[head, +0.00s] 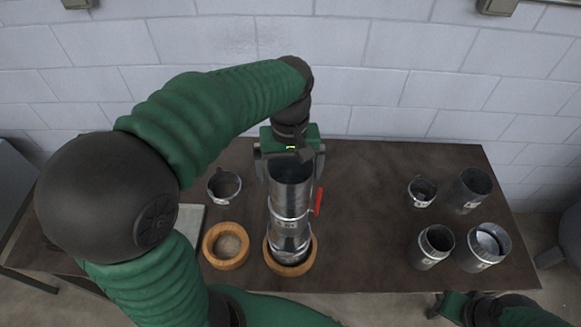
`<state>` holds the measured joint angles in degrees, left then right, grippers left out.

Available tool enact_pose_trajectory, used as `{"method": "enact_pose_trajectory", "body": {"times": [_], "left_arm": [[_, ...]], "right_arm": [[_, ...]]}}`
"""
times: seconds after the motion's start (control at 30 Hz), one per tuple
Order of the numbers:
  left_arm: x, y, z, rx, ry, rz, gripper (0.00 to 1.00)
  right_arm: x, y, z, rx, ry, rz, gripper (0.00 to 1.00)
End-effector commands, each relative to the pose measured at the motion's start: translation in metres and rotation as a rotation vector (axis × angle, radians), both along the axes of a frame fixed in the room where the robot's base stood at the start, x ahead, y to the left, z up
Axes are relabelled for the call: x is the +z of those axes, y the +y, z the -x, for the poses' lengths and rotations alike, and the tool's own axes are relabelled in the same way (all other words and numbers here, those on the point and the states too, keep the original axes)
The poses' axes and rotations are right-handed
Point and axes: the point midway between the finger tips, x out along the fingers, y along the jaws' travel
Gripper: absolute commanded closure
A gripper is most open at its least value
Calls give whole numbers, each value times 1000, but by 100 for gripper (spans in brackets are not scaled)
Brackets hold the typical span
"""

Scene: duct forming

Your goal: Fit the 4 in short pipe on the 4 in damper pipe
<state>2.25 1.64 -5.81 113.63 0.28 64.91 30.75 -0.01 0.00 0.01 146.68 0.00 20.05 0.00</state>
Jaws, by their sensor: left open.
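A shiny metal pipe stack (290,193) stands upright in a wooden ring (311,257) at the front middle of the table. A band runs around it about halfway up, and a red handle (319,201) sticks up at its right side. The upper part looks like a short pipe on a damper pipe, but I cannot tell how far they overlap. My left gripper (290,165) is open above the stack's top, its fingers on either side of the rim; contact is unclear. My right gripper (440,308) is low at the front right, and its fingers are hard to make out.
An empty wooden ring (211,256) lies left of the stack, with a small metal collar (224,187) behind it. Several metal pieces stand at the right, including a wide pipe (468,190) and a short pipe (434,246). The table (365,215) between is clear. A block wall stands behind.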

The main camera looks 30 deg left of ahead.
Motion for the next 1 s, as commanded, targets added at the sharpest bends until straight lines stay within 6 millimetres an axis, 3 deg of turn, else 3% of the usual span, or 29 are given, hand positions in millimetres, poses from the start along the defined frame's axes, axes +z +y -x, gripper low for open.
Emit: {"method": "enact_pose_trajectory", "body": {"times": [0.17,0.5,0.7,1.0], "left_arm": [[15,0,-1,0,-4,-1,0],[110,4,-3,0,-6,1,0],[154,6,-4,0,-1,3,0],[167,6,-2,0,1,3,0]], "right_arm": [[-4,0,0,0,0,0,64],[-17,0,0,0,0,0,64],[-17,0,0,0,0,0,64],[-17,0,0,0,0,0,64]]}}
